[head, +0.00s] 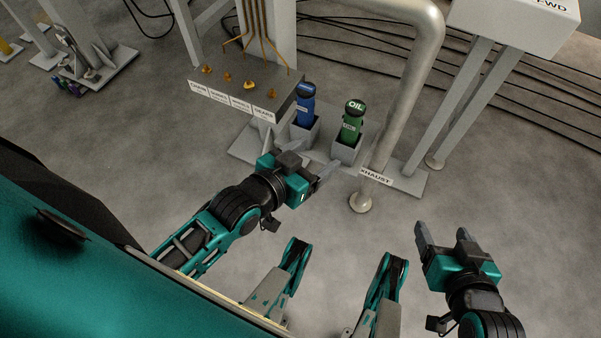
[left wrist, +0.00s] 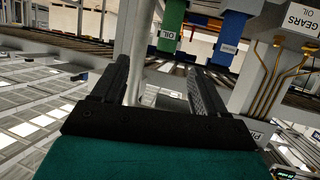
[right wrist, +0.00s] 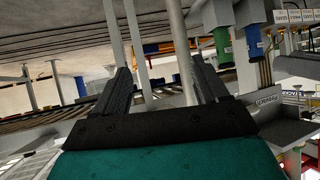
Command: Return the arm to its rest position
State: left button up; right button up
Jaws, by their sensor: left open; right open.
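My left gripper (head: 309,172) is open and empty in the head view, just in front of the bottle stand. In the left wrist view (left wrist: 160,85) its two fingers stand apart with nothing between them. My right gripper (head: 441,232) is open and empty over bare floor at the lower right of the head view. The right wrist view (right wrist: 158,88) also shows its fingers apart. The task names no object besides the arm.
A green oil bottle (head: 352,121) and a blue bottle (head: 305,104) stand in grey holders on a base plate (head: 408,183). A labelled manifold (head: 245,88) is left of them. A thick exhaust pipe (head: 401,95) rises at the right.

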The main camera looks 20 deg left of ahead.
pick_arm(q)
jog(key=s+g, duration=0.1)
jog(key=s+f+g, duration=0.1)
jog(key=s, duration=0.1)
jog(key=s+a, duration=0.1)
jog(key=shift+s+f+g+y, duration=0.15)
jog(key=shift+f+g+y, duration=0.15)
jog(key=shift+g, duration=0.1)
jog(key=shift+d, duration=0.1)
jog(key=s+a+r+y+p, duration=0.1)
jog(key=a+r+p, duration=0.3)
jog(key=r+p, duration=0.9)
jog(key=shift+s+r+p, duration=0.2)
jog(key=shift+s+p, duration=0.25)
jog(key=shift+p, duration=2.8)
pick_arm(e)
jog(key=s+d+r+h, duration=0.1)
jog(key=d+r, duration=0.3)
jog(key=r, duration=0.9)
jog(key=shift+s+r, duration=0.2)
jog(key=shift+s, duration=0.25)
